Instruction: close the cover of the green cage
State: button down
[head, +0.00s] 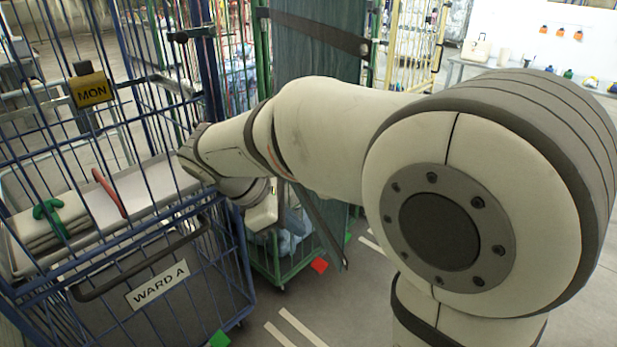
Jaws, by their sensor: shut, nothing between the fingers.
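The green cage (262,60) stands behind my arm in the centre, with its green base on wheels near the floor. Its grey-green fabric cover (318,52) hangs down over the right part, with a dark strap across the top. The cover's lower edge hangs loose, slanting behind my arm. Light blue cloth (290,242) shows inside the cage, low and left of the cover. My gripper (262,212) is in front of the cage's lower left part; only its pale body shows clearly, and its fingertips are hard to make out. It is shut and empty. My arm hides the cage's middle.
A blue cage (215,235) labelled WARD A, with a yellow MON tag (90,89), stands close on the left and holds folded cloth. A yellow cage (440,40) stands behind. Floor shows at the bottom centre.

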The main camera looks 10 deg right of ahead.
jog(key=w+a+r+n+h+p, duration=0.1)
jog(key=w+a+r+n+h, duration=0.1)
jog(key=w+a+r+n, duration=0.15)
jog(key=p, duration=0.2)
send_near(337, 223)
jog(key=shift+t, duration=0.4)
jog(key=x, duration=0.4)
jog(key=shift+s+d+f, duration=0.1)
jog(key=shift+s+f, duration=0.3)
jog(key=shift+f, duration=0.1)
jog(key=shift+w+d+f, duration=0.1)
jog(key=shift+d, duration=0.45)
